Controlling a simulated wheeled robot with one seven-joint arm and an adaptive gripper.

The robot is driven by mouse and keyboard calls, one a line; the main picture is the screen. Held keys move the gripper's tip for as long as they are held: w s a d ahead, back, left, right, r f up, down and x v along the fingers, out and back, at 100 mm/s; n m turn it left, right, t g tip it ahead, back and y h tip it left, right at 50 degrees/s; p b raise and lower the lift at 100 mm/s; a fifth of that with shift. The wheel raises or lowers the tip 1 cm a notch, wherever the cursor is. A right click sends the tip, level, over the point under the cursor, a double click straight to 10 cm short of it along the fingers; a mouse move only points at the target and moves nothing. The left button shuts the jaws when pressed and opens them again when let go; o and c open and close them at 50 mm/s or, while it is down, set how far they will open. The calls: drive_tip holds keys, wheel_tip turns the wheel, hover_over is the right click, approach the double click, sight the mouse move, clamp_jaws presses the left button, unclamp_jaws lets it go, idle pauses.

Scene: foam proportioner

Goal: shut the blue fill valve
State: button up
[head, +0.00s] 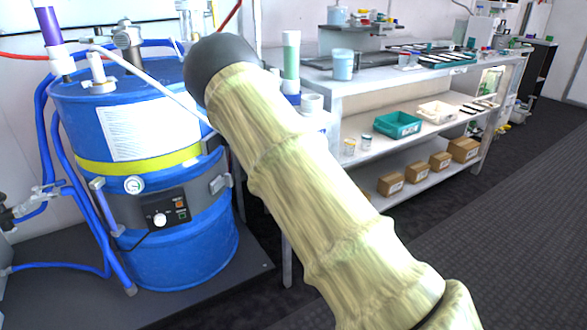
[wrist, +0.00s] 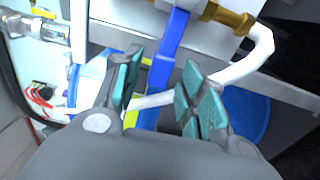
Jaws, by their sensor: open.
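In the wrist view a long blue bar (wrist: 174,35), which looks like the lever of the blue fill valve, runs down from the top edge beside a brass fitting (wrist: 230,17). My gripper (wrist: 165,70) is open, with its teal finger pads on either side of the bar. The bar passes through the gap, and I cannot tell whether either pad touches it. In the head view my arm covers the gripper, and I cannot make out the valve there. The blue drum (head: 180,245) of the proportioner stands at the left.
A white hose (wrist: 262,50) curves from the brass fitting and another white length passes behind the fingers. Blue hoses (head: 62,155) run beside the drum, which has a control box (head: 165,208). A white workbench (head: 380,95) with shelves stands right; the dark floor (head: 480,230) is clear.

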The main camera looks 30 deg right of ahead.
drive_tip(key=s, duration=1)
drive_tip(key=shift+s, duration=0.3)
